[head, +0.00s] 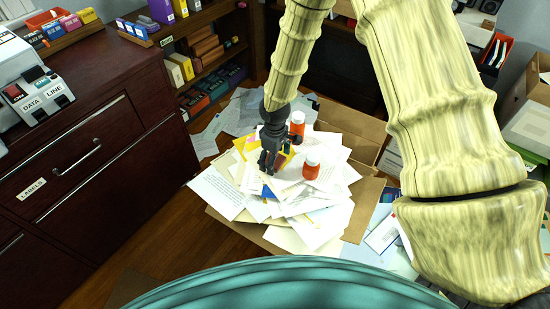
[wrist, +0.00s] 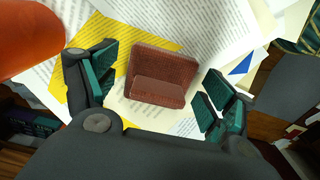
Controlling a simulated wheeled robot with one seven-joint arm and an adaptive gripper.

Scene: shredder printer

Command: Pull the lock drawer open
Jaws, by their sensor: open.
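A dark wood cabinet (head: 120,80) stands at the left in the head view. Its upper drawer (head: 100,160) has a silver handle (head: 78,158) and a tag reading LABELS, and it looks shut. No drawer marked as a lock drawer can be made out. My gripper (head: 268,170) is away from the cabinet, pointing down over a paper pile. In the wrist view my gripper (wrist: 155,95) is open, with its green-padded fingers on both sides of a small reddish-brown block-like object (wrist: 160,75). Neither finger visibly touches it.
The paper pile (head: 315,220) fills an open cardboard box (head: 365,215). Two orange bottles (head: 297,122) (head: 312,168) stand on it close to my gripper. Shelves (head: 215,60) stand behind. Wooden floor (head: 150,245) lies between cabinet and box, with loose papers around.

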